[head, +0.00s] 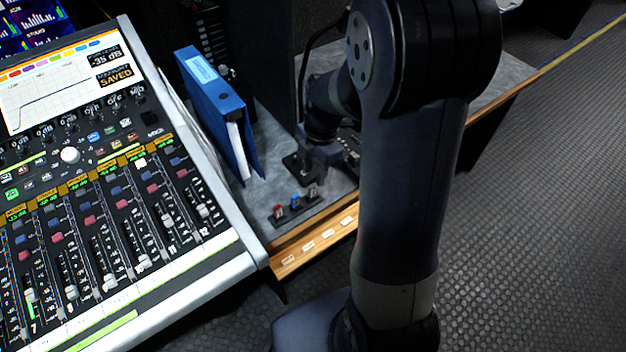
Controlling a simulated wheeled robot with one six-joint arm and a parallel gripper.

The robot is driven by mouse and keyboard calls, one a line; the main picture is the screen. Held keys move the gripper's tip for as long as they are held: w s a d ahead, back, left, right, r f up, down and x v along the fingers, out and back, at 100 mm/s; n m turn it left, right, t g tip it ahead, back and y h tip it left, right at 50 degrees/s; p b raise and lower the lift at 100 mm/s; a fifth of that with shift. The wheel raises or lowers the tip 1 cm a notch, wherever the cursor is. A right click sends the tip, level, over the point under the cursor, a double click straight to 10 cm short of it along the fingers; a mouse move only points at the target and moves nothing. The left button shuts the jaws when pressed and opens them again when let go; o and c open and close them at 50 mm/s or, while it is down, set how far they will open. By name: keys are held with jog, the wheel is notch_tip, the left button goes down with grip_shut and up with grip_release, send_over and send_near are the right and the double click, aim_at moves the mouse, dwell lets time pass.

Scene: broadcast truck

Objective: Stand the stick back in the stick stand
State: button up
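The stick stand (296,211) is a small dark block near the front edge of the grey desk top. Several small sticks with red, blue and grey ends (295,200) stand upright in it. My gripper (304,172) points down over the desk just behind the stand. It is small and dark in the head view, and I cannot tell whether its fingers are open or shut, or whether a stick is between them. I see no loose stick for certain; my arm hides part of the desk to the right.
A blue binder (219,108) stands upright left of my gripper. A large mixing console (105,200) fills the left side. A dark keypad-like device (350,148) lies right of my gripper, partly hidden by my arm. The desk's wooden front edge (315,243) carries pale labels.

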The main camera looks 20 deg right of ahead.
aim_at(312, 186)
jog(key=r, duration=0.4)
jog(key=shift+d, duration=0.3)
jog(key=f, duration=0.3)
jog(key=a+f, duration=0.1)
jog(key=f, duration=0.6)
jog(key=shift+s+a+f+b, duration=0.2)
jog(key=shift+f+b, duration=0.1)
jog(key=shift+b, duration=0.1)
jog(key=shift+r+p, duration=0.4)
jog(key=shift+f, duration=0.1)
